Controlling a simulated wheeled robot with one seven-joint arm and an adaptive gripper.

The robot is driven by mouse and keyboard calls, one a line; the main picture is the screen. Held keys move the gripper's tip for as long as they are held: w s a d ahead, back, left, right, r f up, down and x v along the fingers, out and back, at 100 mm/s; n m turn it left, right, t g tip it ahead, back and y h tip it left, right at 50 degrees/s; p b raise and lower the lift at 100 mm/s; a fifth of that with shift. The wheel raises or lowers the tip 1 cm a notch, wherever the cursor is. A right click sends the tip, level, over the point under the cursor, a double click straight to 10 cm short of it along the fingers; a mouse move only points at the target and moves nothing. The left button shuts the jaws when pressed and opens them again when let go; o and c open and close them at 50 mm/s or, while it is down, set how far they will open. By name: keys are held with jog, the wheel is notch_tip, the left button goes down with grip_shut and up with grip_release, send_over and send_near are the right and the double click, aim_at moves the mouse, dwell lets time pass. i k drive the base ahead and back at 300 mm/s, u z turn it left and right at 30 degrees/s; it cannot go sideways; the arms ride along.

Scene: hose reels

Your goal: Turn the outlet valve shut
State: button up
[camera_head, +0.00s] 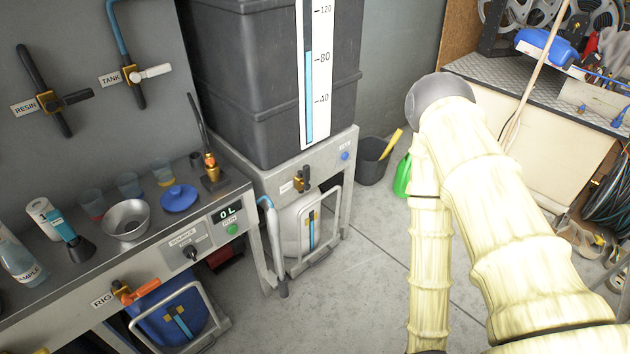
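A small brass valve (303,180) with a dark handle sits on the front of the grey stand, under the big dark tank (240,80). A small label (286,187) beside it is too small to read, so I cannot tell if this is the outlet valve. Other valves show: one labelled RESIN (47,101) with a dark handle, one labelled TANK (132,74) with a white handle, and one labelled RIG (125,293) with an orange handle. My cream-covered arm fills the right side. My gripper is out of the picture.
A white container (298,232) stands under the brass valve behind a metal frame. The left bench (150,215) holds cups, a bowl and bottles. A dark bucket (374,165) and green can (402,176) stand behind. Grey floor (345,300) is clear in the middle.

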aim_at(306, 168)
jog(key=z, duration=0.9)
jog(key=i, duration=0.55)
jog(key=u, duration=1)
